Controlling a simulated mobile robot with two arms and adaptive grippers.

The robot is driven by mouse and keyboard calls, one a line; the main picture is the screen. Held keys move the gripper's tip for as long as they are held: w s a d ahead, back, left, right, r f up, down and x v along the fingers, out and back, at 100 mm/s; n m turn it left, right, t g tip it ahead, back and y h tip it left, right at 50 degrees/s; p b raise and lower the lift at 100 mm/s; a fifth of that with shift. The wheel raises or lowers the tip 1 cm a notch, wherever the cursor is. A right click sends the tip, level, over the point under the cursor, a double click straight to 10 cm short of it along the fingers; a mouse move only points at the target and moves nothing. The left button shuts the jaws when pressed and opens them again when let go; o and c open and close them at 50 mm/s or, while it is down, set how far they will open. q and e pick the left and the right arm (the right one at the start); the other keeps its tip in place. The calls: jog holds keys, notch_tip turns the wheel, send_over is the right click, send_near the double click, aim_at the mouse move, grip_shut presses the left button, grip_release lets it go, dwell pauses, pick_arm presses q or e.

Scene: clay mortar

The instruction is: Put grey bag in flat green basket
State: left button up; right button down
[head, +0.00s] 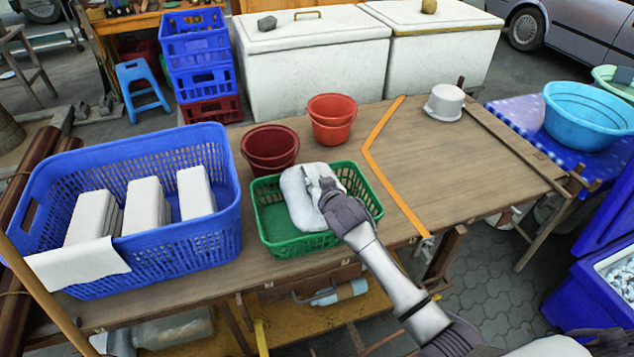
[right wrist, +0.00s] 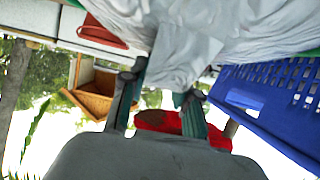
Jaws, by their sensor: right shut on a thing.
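The grey bag (head: 302,200) is a pale, soft bundle over the left part of the flat green basket (head: 350,223). The basket stands on the wooden table and its right part looks empty. My right gripper (head: 328,192) reaches in from the lower right and is shut on the bag at its right side. In the right wrist view the bag's cloth (right wrist: 185,55) hangs between and beyond the fingers (right wrist: 160,95). I cannot tell whether the bag rests on the basket's floor. My left gripper is not in view.
A large blue basket (head: 215,240) with white blocks stands left of the green basket. A dark red bucket (head: 270,150) and an orange-red bucket (head: 332,118) stand just behind it. An orange strip (head: 385,185) and a white pot (head: 444,103) lie to the right. The table's right part is mostly clear.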

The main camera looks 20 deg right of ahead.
jog(key=c, duration=0.8)
grip_release()
jog(key=shift+c, duration=0.2)
jog(key=shift+r, duration=0.3)
jog(key=shift+s+r, duration=0.15)
jog(key=shift+s, duration=0.05)
jog(key=v, duration=1.1)
jog(key=shift+s, duration=0.35)
jog(key=shift+r, duration=0.1)
